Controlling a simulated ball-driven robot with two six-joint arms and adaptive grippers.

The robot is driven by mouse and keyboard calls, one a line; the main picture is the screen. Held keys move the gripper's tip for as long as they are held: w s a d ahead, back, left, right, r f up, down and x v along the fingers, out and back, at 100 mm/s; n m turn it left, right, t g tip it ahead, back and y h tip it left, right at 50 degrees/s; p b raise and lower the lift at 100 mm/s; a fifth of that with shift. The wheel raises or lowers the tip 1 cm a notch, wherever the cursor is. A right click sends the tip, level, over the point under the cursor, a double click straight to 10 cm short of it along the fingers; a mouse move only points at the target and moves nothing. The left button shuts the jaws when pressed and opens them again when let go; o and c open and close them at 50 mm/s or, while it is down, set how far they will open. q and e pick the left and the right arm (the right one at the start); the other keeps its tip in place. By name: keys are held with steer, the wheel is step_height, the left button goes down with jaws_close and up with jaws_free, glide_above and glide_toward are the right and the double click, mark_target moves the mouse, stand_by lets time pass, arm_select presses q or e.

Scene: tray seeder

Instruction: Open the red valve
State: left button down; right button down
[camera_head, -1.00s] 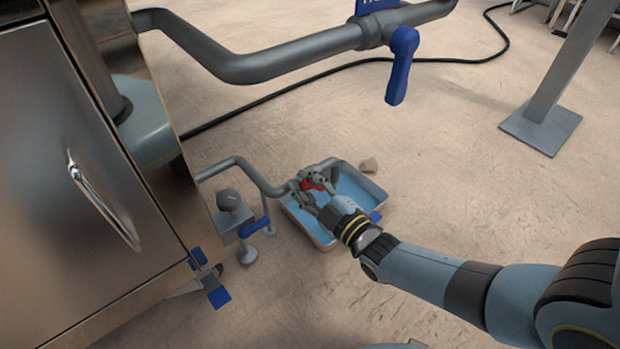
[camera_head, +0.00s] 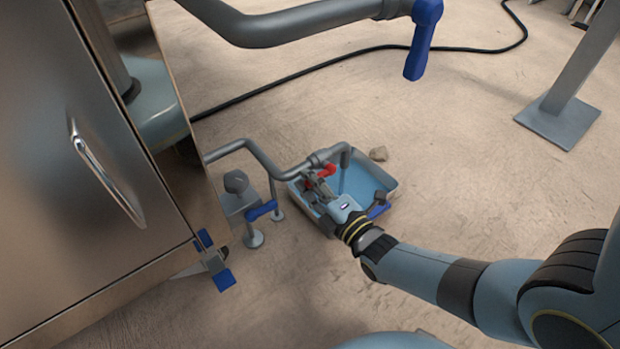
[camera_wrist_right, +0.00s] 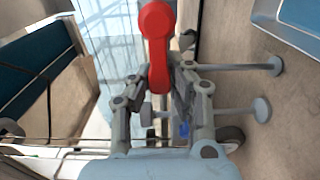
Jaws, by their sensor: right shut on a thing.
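The red valve (camera_head: 326,171) is a small red lever on the lower grey pipe (camera_head: 268,162), above a shallow basin. My right gripper (camera_head: 318,183) reaches it from the lower right in the head view and is shut on its handle. In the right wrist view the red valve (camera_wrist_right: 157,45) stands between the two fingers of my right gripper (camera_wrist_right: 160,85), its rounded end pointing up in the picture. The fingers hide part of the handle. My left gripper is not in view.
The basin (camera_head: 390,183) holds blue water under the pipe end. A metal cabinet (camera_head: 70,200) stands left. An upper pipe with a blue valve handle (camera_head: 423,40) crosses the top. A black hose (camera_head: 370,50) lies behind; a post base (camera_head: 558,121) is right.

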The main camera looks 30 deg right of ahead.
steer(key=shift+s+f, duration=0.1)
steer(key=shift+f, duration=0.05)
stand_by(0.3)
steer(key=c, duration=1.2)
jaws_free()
steer(key=s, duration=0.7)
steer(key=shift+s+d, duration=0.2)
steer(key=shift+d, duration=0.1)
